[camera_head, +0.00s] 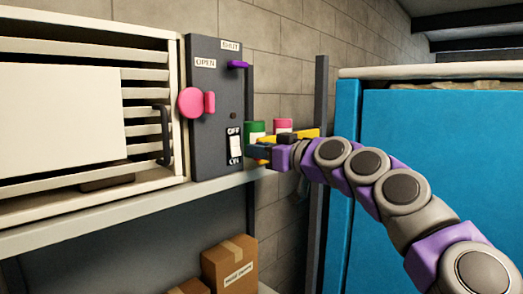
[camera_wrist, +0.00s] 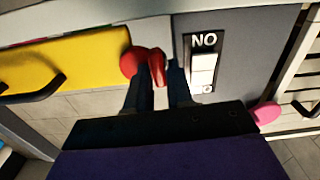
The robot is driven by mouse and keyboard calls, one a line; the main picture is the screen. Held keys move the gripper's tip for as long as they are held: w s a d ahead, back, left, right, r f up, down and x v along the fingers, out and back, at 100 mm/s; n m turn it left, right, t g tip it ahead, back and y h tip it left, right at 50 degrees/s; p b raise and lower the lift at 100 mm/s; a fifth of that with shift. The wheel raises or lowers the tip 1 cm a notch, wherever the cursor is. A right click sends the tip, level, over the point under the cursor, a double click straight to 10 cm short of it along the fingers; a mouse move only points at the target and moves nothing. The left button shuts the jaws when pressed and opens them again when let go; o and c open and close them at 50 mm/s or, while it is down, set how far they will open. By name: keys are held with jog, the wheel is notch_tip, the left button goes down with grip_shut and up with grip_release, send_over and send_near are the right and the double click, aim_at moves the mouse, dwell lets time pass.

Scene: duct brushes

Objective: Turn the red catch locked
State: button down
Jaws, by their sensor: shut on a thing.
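The red catch (camera_wrist: 157,68) shows in the wrist view as a round red base with a short lever, at the edge of a yellow panel (camera_wrist: 60,62). My gripper (camera_wrist: 157,95) has its two dark fingers on either side of the lever and is shut on it. In the head view my gripper (camera_head: 261,150) reaches in from the right, in front of a yellow part (camera_head: 305,133) and just right of the grey panel (camera_head: 213,150). The catch cannot be made out there. I see no marking that shows whether it is locked.
The grey panel carries a pink knob (camera_head: 193,102), a purple lever (camera_head: 238,64) and an ON/OFF switch (camera_head: 234,146). A green can (camera_head: 254,128) stands behind my gripper. A slatted cabinet (camera_head: 80,100) is left, a blue cabinet (camera_head: 440,170) right. Boxes (camera_head: 229,262) sit below the shelf.

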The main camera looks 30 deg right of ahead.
jog(key=shift+m, duration=0.5)
jog(key=c, duration=1.2)
grip_release()
jog(key=shift+s+d+r, duration=0.1)
jog(key=shift+s+d, duration=0.05)
jog(key=shift+s, duration=0.05)
jog(key=shift+o, duration=0.3)
jog(key=shift+w+d, duration=0.1)
jog(key=shift+b, duration=0.3)
jog(key=b+v, duration=0.2)
jog(key=v, duration=1.5)
jog(key=shift+d, duration=0.2)
